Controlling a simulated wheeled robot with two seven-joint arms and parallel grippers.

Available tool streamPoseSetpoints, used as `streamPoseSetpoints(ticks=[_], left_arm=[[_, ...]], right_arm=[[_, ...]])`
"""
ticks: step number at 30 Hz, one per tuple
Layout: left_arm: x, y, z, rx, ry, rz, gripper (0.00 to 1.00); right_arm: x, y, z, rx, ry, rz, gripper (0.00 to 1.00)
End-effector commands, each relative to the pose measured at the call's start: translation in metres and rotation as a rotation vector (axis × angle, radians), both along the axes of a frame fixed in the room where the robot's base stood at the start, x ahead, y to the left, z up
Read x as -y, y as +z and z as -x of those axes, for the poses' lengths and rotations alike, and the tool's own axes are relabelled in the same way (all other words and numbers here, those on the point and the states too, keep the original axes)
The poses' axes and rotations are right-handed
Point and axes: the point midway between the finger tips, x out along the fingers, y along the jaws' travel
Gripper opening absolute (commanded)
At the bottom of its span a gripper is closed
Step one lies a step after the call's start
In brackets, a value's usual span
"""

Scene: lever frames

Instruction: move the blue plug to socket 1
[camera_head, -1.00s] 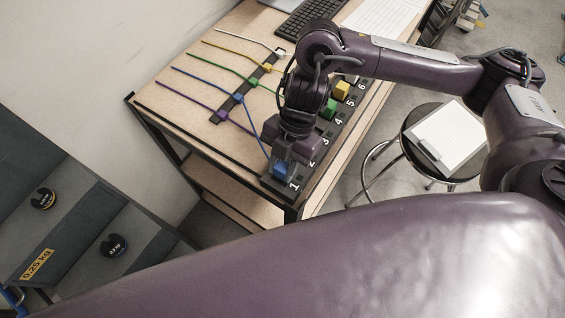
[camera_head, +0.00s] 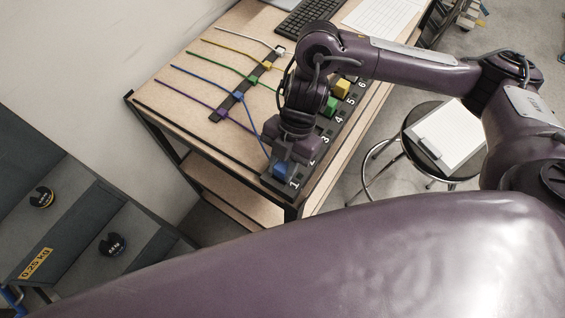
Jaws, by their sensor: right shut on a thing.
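The blue plug (camera_head: 281,170) is at the near end of the numbered socket strip (camera_head: 318,164), beside the label 1. Its blue cable runs back from it to a dark cable clamp bar (camera_head: 228,104). My right gripper (camera_head: 284,160) points down over the plug and is shut on it. The gripper hides part of the plug, and I cannot tell whether the plug is fully seated in socket 1. A green plug (camera_head: 330,106) and a yellow plug (camera_head: 342,88) sit farther along the strip. My left gripper is not in view.
A purple cable (camera_head: 190,98) and other coloured cables lie across the wooden table (camera_head: 165,90). A keyboard (camera_head: 308,14) and paper are at the back. A round stool (camera_head: 412,118) with a clipboard (camera_head: 447,136) stands right of the table. Weights lie on a grey rack at lower left.

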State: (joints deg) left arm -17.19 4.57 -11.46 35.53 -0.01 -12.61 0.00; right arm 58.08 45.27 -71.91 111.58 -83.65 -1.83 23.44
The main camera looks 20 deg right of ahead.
Motion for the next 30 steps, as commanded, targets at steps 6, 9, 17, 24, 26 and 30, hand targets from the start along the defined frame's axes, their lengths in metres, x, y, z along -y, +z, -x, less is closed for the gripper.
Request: streamPoseSetpoints(ticks=[6,9,17,24,26,30], left_arm=[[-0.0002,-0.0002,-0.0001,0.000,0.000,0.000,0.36],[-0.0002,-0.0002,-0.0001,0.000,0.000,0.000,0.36],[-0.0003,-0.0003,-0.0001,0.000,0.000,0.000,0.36],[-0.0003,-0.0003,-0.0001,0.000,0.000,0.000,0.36],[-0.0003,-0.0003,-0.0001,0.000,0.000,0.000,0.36],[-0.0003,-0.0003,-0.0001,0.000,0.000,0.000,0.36]], right_arm=[[-0.0002,-0.0005,-0.0001,0.000,0.000,0.000,0.04],[-0.0002,-0.0006,0.0000,0.000,0.000,0.000,0.04],[-0.0002,-0.0020,0.0003,-0.001,0.000,-0.001,0.04],[-0.0002,-0.0037,0.0003,-0.001,0.000,-0.001,0.04],[-0.0002,-0.0037,0.0003,-0.001,0.000,-0.001,0.04],[-0.0003,-0.0037,0.0002,-0.001,0.000,-0.001,0.28]])
